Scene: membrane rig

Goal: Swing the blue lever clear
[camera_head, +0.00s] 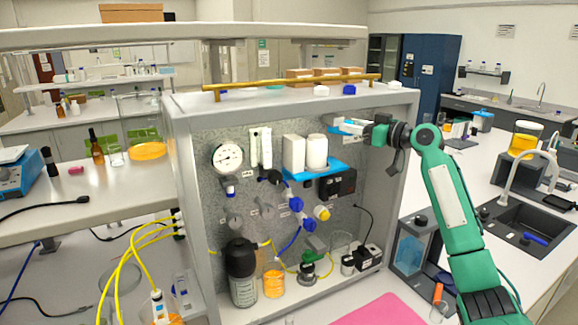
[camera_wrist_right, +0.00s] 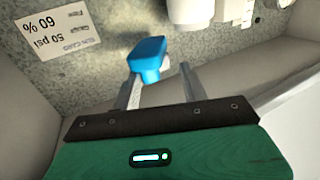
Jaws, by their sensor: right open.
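The blue lever (camera_wrist_right: 148,58) shows in the right wrist view in front of the speckled grey panel, just beyond my fingers. Its near end is close to the tip of the left-hand finger; I cannot tell whether they touch. My right gripper (camera_wrist_right: 160,80) is open, with nothing clearly held between its fingers. In the head view my right gripper (camera_head: 346,126) reaches in from the right to the upper right of the panel. A bit of blue shows at its fingertips there, and the gripper partly hides that spot. My left gripper is not in view.
The grey rig frame (camera_head: 405,150) surrounds the panel, its right wall close to my arm. A blue bracket (camera_head: 300,177) with white canisters sits left of the gripper. Below stand a dark bottle (camera_head: 242,275) and an orange beaker (camera_head: 273,283). A printed label (camera_wrist_right: 58,30) is on the panel.

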